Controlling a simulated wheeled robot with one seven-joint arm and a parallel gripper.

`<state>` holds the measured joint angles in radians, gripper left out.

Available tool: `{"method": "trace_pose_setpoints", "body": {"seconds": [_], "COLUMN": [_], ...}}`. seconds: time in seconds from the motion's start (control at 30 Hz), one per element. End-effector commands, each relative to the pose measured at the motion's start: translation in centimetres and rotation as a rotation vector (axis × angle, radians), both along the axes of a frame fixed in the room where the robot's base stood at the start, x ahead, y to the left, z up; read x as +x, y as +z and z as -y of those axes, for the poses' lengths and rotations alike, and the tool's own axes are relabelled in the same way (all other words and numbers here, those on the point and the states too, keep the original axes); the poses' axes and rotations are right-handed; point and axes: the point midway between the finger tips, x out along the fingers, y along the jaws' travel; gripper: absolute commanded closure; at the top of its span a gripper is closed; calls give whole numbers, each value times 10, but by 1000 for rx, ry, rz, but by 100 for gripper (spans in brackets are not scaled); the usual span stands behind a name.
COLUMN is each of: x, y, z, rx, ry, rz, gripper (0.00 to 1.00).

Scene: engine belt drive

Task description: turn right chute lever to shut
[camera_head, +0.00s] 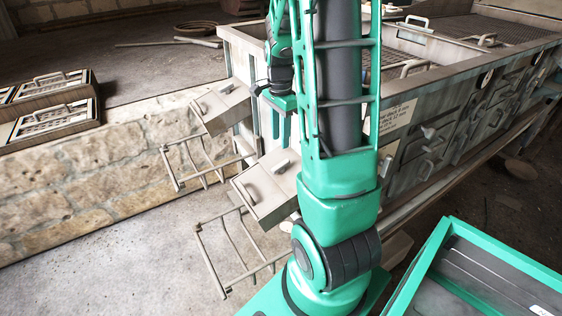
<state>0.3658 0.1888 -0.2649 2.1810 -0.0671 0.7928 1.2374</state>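Two box-shaped chutes stick out from the end of the long wooden machine. The right chute (266,190) is the nearer one, with a pale lever (281,165) on its upper face near the machine wall. The left chute (219,108) is farther back and has a similar pale lever (226,87). My gripper (281,122) hangs beside the machine's end wall, above and behind the right chute and right of the left chute. It looks apart from the right lever.
Open metal frames (232,255) hang below both chutes. The long machine (400,170) with handles and sieve trays fills the right side. A stone ledge (80,190) runs along the left, with framed screens (45,105) on it.

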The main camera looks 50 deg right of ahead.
Motion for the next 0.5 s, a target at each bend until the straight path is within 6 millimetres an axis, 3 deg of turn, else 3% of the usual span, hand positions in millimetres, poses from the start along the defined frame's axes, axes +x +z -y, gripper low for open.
{"method": "trace_pose_setpoints", "body": {"seconds": [0.17,0.5], "x": [0,0], "y": [-16,-74], "z": [1,1], "rx": [1,2], "ry": [-11,-8], "rz": [-3,-4], "gripper": [66,66]}}
